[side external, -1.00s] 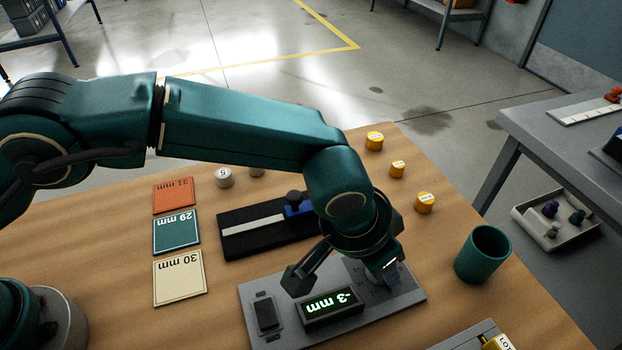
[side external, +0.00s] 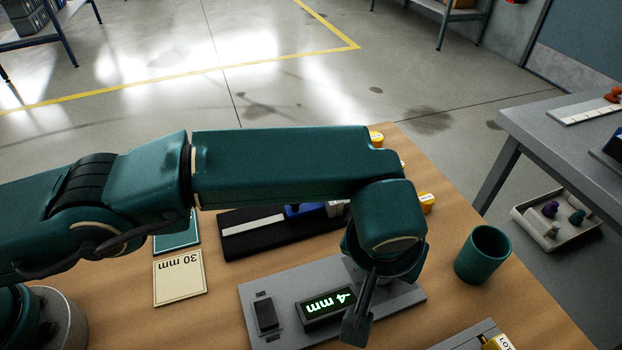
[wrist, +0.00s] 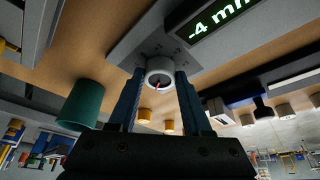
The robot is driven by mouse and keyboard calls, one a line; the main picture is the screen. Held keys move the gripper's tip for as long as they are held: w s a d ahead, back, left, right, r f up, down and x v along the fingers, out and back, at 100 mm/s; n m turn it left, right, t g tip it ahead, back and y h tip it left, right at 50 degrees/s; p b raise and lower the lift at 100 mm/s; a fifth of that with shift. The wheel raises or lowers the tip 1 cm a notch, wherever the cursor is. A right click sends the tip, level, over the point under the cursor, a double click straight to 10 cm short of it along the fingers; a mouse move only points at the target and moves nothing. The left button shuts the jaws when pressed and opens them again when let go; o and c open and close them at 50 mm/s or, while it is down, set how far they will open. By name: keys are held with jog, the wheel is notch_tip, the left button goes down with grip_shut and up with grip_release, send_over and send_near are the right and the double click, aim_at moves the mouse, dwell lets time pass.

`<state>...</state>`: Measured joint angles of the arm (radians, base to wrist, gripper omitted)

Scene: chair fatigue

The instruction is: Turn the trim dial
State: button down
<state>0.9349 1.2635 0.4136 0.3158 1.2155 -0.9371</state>
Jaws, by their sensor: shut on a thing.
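The trim dial (wrist: 159,66) is a pale round knob with a red mark, in the wrist view. My gripper (wrist: 160,77) is shut on it, one blue finger on each side. In the side view my wrist hides the dial and the fingertips. The dial sits on a grey panel (side external: 400,297), whose display (side external: 326,305) shows green digits. The display also appears in the wrist view (wrist: 215,25) and reads -4 mm. A dark rocker switch (side external: 265,314) is at the panel's left end.
A green cup (side external: 483,254) stands right of the panel. A black track (side external: 240,240) with a blue block (side external: 300,211) lies behind it. A 30 mm card (side external: 180,278) is at left. Yellow-orange pieces (side external: 427,203) stand at the back right. A lot-labelled item (side external: 497,342) is at the front right.

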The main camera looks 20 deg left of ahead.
jog(key=shift+s+f, duration=0.1)
jog(key=shift+s, duration=0.05)
dwell(0.4)
jog(key=shift+c, duration=1.7)
grip_release()
jog(key=shift+r, duration=0.2)
jog(key=shift+s+r, duration=0.1)
jog(key=shift+r, duration=0.2)
jog(key=shift+v, duration=2.15)
jog(key=shift+f, duration=0.1)
